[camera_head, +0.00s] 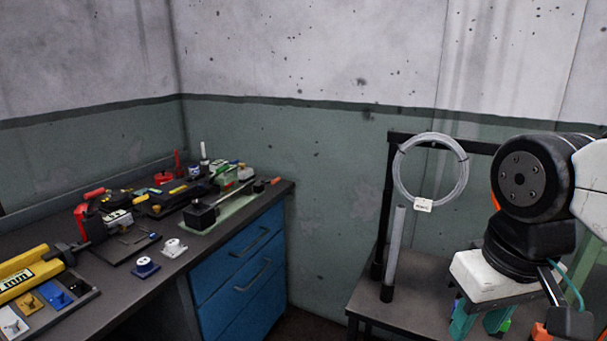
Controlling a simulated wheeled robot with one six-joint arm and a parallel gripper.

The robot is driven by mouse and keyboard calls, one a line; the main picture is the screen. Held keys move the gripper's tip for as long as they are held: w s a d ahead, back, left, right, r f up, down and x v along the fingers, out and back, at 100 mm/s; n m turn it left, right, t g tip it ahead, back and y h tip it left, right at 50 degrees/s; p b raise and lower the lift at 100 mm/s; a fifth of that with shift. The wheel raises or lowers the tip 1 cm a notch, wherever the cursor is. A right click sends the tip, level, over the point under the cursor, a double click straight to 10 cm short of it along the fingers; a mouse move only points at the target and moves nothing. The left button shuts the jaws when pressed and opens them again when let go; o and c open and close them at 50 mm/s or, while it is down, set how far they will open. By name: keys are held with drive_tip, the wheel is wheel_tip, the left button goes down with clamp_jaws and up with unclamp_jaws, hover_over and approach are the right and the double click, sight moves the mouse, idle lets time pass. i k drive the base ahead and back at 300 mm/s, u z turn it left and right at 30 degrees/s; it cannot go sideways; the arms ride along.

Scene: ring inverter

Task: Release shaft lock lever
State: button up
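I cannot pick out a shaft lock lever with certainty. On the left workbench, a black block (200,216) sits on a pale green plate (220,211), with a thin grey rod (234,190) slanting up to the right from it. On the right, a grey upright cylinder (394,248) stands in a dark base beside a black frame. The white body of my gripper (483,318) hangs below my black wrist at the lower right, with teal finger-like parts under it. Their tips are cut off or hidden, and my gripper is far from the black block.
The workbench (120,303) has blue drawers and is crowded with tools and small mounts. A yellow tool (30,275) lies at its front left. A wire coil (399,185) with a white tag hangs on the black frame (382,200) over the right table (366,302).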

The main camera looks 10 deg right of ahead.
sight(272, 182)
drive_tip(key=z, duration=0.6)
drive_tip(key=k, duration=0.1)
drive_tip(key=u, duration=1.6)
drive_tip(key=i, duration=1.2)
drive_tip(key=z, duration=0.25)
